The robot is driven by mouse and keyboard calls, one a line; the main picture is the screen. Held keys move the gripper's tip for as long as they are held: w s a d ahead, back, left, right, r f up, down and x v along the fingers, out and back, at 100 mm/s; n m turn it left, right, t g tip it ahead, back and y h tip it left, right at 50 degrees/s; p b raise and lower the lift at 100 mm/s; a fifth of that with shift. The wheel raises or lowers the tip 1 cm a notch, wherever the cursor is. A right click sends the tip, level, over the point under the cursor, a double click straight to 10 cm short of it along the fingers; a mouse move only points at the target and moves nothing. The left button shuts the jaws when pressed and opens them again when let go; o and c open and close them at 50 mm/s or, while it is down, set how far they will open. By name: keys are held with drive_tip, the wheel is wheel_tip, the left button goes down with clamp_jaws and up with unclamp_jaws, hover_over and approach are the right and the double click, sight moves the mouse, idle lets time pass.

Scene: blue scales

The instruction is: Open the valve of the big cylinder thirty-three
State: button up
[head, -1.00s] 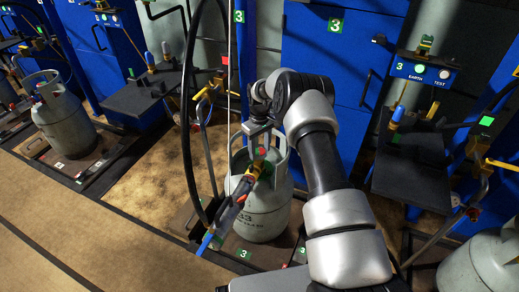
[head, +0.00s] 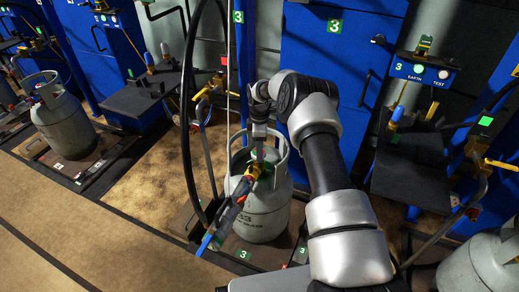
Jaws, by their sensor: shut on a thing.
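The big grey cylinder (head: 262,217), marked 33, stands upright on the scale platform with the green 3 label. My gripper (head: 259,158) points down into the collar, right over the valve and touching the top of the fitting area. It is shut on the valve, which is mostly hidden by the fingers and the fitting. A bit of green shows beside the fingers.
A black hose (head: 187,120) hangs just left of the cylinder. Another grey cylinder (head: 62,120) stands at far left, and one (head: 482,262) at lower right. A dark shelf (head: 412,172) stands to the right. The brown floor at lower left is clear.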

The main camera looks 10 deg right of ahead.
drive_tip(key=shift+n, duration=0.6)
drive_tip(key=o, duration=1)
drive_tip(key=shift+o, duration=0.2)
drive_tip(key=shift+r, duration=0.1)
wheel_tip(320, 180, up, 17)
drive_tip(key=p, duration=0.4)
drive_tip(key=shift+r, duration=0.15)
drive_tip(key=shift+r, duration=0.1)
